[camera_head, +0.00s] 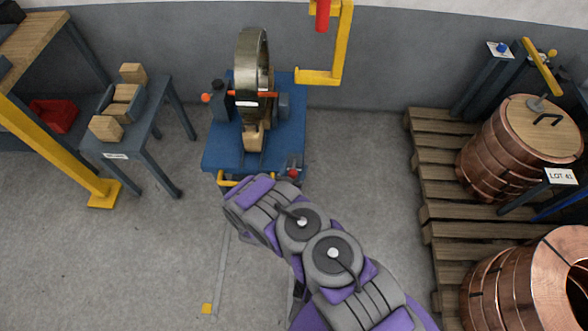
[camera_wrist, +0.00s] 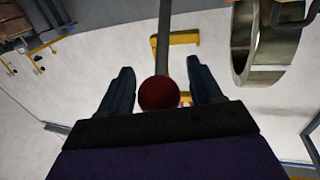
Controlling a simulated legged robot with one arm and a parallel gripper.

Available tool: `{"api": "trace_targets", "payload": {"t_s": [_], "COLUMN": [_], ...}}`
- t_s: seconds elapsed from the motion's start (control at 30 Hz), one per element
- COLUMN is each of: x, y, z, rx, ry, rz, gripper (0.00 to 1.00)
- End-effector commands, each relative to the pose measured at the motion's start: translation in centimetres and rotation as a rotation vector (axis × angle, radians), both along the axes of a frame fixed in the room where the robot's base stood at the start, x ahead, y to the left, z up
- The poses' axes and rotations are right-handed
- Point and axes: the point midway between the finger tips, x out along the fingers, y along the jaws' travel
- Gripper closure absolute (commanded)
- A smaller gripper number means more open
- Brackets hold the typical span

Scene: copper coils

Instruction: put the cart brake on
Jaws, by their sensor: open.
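The blue cart (camera_head: 226,150) stands against the back wall in the head view. A red knob (camera_head: 293,173) shows at its front right corner, close to my arm. In the wrist view, my gripper (camera_wrist: 162,88) is open, and a round red knob (camera_wrist: 158,93) appears between its two dark fingers. A dark rod (camera_wrist: 164,60) runs up from behind that knob. I cannot tell whether the fingers touch it. My fingers are hidden in the head view.
A metal ring (camera_head: 251,60) stands upright on the cart, and shows in the wrist view (camera_wrist: 243,45). A yellow hook (camera_head: 343,50) hangs to the right. A bench (camera_head: 150,128) is left; a pallet (camera_head: 425,165) with copper coils is right. Floor between is clear.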

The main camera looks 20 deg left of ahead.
Motion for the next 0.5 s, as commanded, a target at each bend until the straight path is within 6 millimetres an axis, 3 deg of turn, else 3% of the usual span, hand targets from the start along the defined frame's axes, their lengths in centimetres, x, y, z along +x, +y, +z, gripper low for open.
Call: {"api": "trace_targets", "payload": {"t_s": [0.07,0.5], "x": [-0.01,-0.02], "y": [0.00,0.02], "z": [0.01,0.01], "rx": [0.000,0.001], "ry": [0.000,0.000], "rz": [0.000,0.000], "gripper": [0.41,0.83]}}
